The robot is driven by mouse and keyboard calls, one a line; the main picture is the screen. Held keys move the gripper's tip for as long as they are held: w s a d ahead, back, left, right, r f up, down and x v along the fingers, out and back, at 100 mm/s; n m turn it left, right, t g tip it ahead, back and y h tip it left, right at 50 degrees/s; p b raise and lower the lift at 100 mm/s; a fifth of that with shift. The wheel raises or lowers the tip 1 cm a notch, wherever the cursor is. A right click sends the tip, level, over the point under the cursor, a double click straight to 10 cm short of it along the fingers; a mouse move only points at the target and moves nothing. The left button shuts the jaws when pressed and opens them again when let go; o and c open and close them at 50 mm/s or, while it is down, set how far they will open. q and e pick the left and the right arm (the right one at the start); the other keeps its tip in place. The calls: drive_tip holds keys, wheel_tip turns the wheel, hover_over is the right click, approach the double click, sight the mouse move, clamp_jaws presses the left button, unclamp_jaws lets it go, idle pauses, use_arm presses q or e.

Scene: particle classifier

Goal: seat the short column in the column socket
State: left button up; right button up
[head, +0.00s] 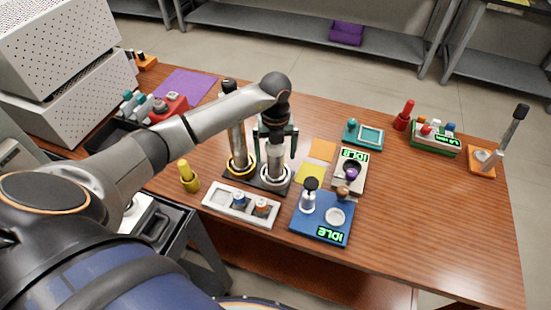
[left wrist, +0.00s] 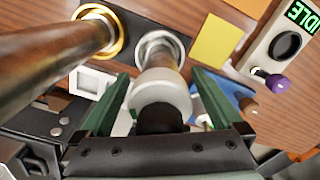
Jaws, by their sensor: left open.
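The short column (head: 277,157) is a metallic cylinder with a white collar and black top. It stands about upright, its lower end inside the white-ringed column socket (head: 275,176) on a dark base plate. In the left wrist view the white ring (left wrist: 157,43) surrounds the foot of the column (left wrist: 160,82); whether it is fully down I cannot tell. My left gripper (head: 276,150) is open, its green fingers on either side of the short column, with gaps visible in the left wrist view. My right gripper is not in view.
A tall column (head: 237,135) stands in the gold ring (head: 240,168) close on the left. A white tray (head: 220,206) with small jars and a yellow bottle (head: 187,178) stand in front. A blue device (head: 311,228) and a white IDLE device (head: 350,187) are right.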

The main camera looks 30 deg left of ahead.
use_arm(q)
drive_tip(key=shift+c, duration=0.4)
clamp_jaws()
idle(0.4)
drive_tip(key=shift+w+r, duration=0.1)
drive_tip(key=shift+r, duration=0.05)
